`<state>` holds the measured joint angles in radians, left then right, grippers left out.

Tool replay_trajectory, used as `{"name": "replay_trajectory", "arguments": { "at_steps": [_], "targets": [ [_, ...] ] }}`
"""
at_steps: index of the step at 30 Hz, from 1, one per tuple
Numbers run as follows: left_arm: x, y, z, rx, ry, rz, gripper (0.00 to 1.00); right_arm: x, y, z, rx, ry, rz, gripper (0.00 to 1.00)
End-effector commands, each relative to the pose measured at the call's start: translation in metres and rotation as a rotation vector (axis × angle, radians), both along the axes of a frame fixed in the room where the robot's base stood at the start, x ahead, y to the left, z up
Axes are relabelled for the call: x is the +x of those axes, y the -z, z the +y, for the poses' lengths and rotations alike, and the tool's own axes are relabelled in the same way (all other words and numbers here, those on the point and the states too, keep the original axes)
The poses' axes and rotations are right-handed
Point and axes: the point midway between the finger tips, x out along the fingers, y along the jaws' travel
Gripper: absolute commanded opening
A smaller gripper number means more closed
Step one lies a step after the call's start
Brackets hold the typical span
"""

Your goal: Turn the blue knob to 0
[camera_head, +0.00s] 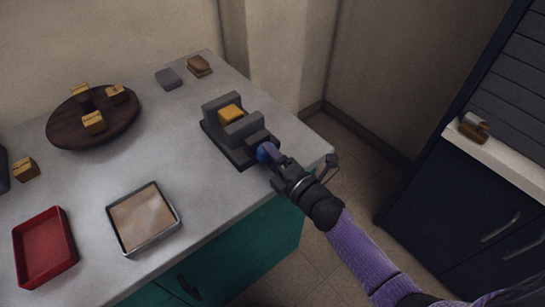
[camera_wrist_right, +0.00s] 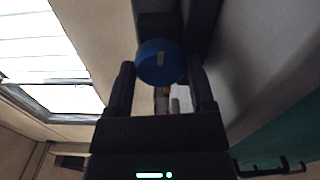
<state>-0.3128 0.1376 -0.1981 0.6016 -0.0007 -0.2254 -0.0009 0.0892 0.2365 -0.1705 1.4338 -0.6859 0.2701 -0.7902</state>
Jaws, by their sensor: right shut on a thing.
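The blue knob (camera_head: 264,152) sits on the front end of a dark grey device (camera_head: 238,151) on the counter. The device has upright grey blocks and a yellow block (camera_head: 230,113) between them. My right gripper (camera_head: 273,160) reaches the knob from the lower right. In the right wrist view the round blue knob (camera_wrist_right: 150,66) is between the fingers of my right gripper (camera_wrist_right: 160,78), which are shut on it. A small pale mark shows on the knob's face, roughly upright in that view. I cannot read any numbers or scale. My left gripper is not in view.
A round dark board (camera_head: 70,128) with several yellow-brown blocks, a red tray (camera_head: 45,262) and a metal tray (camera_head: 172,212) stand left on the counter. A grey block (camera_head: 168,78) and a brown block (camera_head: 199,66) lie at the back. Dark cabinets (camera_head: 440,200) stand right.

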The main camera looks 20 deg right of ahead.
Motion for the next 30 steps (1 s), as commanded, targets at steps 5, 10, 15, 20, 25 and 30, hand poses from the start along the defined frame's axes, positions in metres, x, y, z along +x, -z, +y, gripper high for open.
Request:
{"name": "replay_trajectory", "arguments": {
  "at_steps": [5,10,15,20,25,30],
  "targets": [
    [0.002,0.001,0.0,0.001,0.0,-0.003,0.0,-0.001,0.002,0.0,-0.014,0.0,-0.001,0.11],
    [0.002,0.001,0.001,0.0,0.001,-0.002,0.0,-0.001,0.002,0.0,-0.014,0.0,-0.001,0.11],
    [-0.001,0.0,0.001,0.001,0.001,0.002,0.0,-0.001,0.002,0.0,-0.014,0.0,-0.001,0.74],
    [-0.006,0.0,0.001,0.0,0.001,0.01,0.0,0.0,0.001,0.0,-0.012,-0.001,-0.001,1.0],
    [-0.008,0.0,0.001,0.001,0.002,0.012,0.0,0.0,0.001,0.0,-0.012,-0.001,-0.002,1.0],
    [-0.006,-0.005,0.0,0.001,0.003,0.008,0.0,-0.015,0.0,-0.005,-0.011,0.0,-0.001,1.0]
  ]
}}
